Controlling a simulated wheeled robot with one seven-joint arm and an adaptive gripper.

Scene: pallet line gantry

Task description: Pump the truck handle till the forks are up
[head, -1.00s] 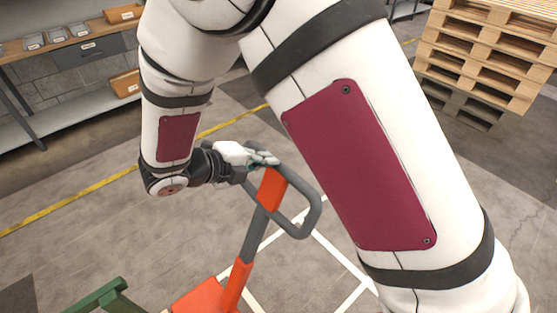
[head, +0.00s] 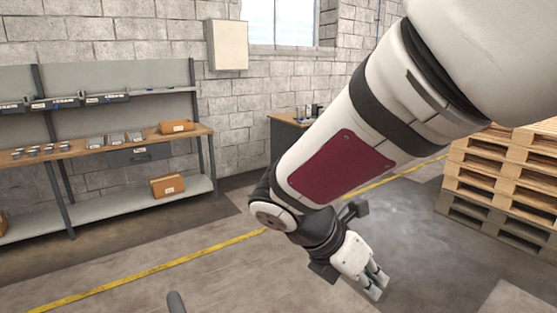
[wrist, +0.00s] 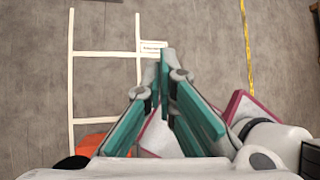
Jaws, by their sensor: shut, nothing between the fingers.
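My gripper (head: 376,284) hangs over the open floor in the lower middle of the head view, clear of the truck. Its teal-padded fingers (wrist: 166,62) are together with nothing between them in the wrist view. A grey rounded end at the bottom edge of the head view looks like the top of the truck handle (head: 176,302); the rest is out of frame. In the wrist view an orange part of the truck (wrist: 90,144) shows at lower left, partly behind my gripper. The forks are not in view, so their height cannot be seen.
A workbench (head: 200,134) with trays and boxes stands at the left wall. Stacked wooden pallets (head: 490,170) stand at the right. A yellow line (head: 150,273) crosses the floor. White floor lines (wrist: 105,53) show in the wrist view. The floor around my gripper is clear.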

